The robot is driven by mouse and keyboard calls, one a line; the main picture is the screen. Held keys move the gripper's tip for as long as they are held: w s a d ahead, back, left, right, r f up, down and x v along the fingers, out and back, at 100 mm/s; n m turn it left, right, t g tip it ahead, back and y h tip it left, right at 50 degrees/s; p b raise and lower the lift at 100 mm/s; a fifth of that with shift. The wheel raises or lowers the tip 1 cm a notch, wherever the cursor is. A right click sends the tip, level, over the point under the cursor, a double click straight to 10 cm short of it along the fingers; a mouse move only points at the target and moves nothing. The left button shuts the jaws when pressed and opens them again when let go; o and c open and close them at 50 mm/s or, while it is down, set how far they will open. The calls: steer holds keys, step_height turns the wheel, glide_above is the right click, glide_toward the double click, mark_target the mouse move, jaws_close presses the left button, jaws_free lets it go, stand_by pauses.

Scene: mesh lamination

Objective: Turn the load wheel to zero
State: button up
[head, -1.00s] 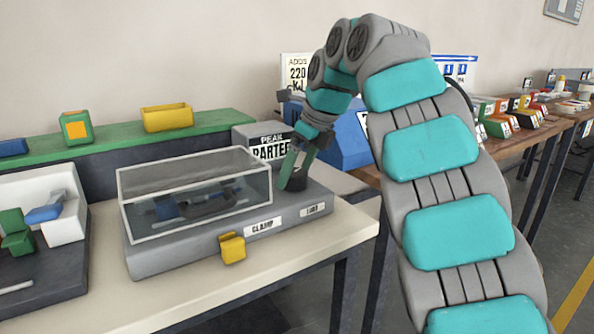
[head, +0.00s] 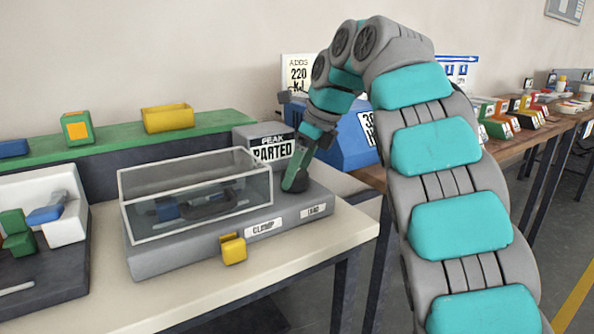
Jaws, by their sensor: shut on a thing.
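My gripper (head: 296,178) points down at the right end of a grey test machine (head: 170,264), above the label reading LOAD (head: 313,210). It is shut on the load wheel, a dark round knob that is mostly hidden behind the fingers. The machine's clear box (head: 195,200) is closed over dark clamps and a blue part inside. A display behind it (head: 272,148) reads PEAK PARTED. A yellow block (head: 232,249) sits on the machine's front edge by the CLAMP label (head: 263,227).
A dark tray (head: 45,277) with green, blue and white parts lies at the left. A blue machine (head: 340,135) stands behind my arm. The table's front strip (head: 200,305) is clear.

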steer(key=shift+n, duration=0.7)
steer(key=o, duration=1.3)
steer(key=shift+g, duration=0.3)
steer(key=shift+r, duration=0.15)
